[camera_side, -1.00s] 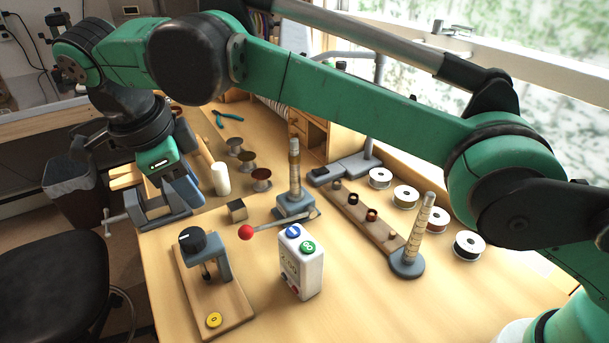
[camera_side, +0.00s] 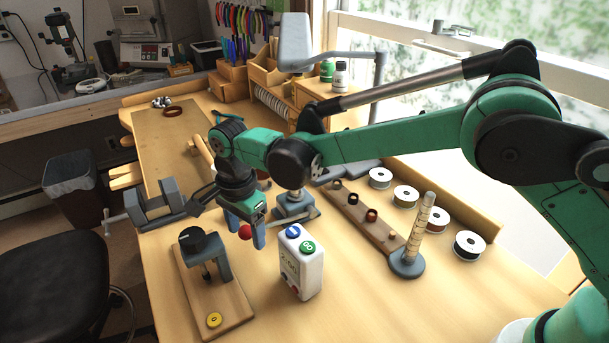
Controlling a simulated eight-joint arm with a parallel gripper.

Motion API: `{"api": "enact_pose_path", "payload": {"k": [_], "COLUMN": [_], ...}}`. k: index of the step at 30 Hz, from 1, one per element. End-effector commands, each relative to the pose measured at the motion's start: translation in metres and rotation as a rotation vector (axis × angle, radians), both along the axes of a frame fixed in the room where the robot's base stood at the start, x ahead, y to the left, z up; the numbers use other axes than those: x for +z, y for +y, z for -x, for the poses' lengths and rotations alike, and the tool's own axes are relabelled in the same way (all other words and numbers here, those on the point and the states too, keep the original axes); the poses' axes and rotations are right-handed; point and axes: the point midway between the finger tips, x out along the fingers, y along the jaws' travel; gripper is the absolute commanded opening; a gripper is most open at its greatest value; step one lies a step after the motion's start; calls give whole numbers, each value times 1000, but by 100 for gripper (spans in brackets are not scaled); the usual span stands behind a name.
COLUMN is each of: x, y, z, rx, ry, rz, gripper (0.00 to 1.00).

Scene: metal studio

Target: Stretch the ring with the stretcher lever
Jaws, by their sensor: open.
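The ring stretcher (camera_side: 296,203) stands on the bench in mid-view, with a blue-grey base. My arm hides its upright mandrel, and I cannot see any ring on it. I cannot tell whether the fingers touch the knob.
A white control box (camera_side: 301,265) stands just right of the knob. A wooden board with a dark-knobbed clamp (camera_side: 192,238) is close at front left. A ring rack (camera_side: 352,214) and graduated mandrel (camera_side: 424,225) stand right.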

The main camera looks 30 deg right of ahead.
Motion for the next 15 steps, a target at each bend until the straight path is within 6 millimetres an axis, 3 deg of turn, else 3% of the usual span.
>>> {"api": "enact_pose_path", "payload": {"k": [6,12,13,15], "x": [0,0,0,0], "y": [0,0,0,0], "z": [0,0,0,0], "rx": [0,-1,-1,-1], "ry": [0,0,0,0], "rz": [0,0,0,1], "gripper": [63,6,0,0]}}
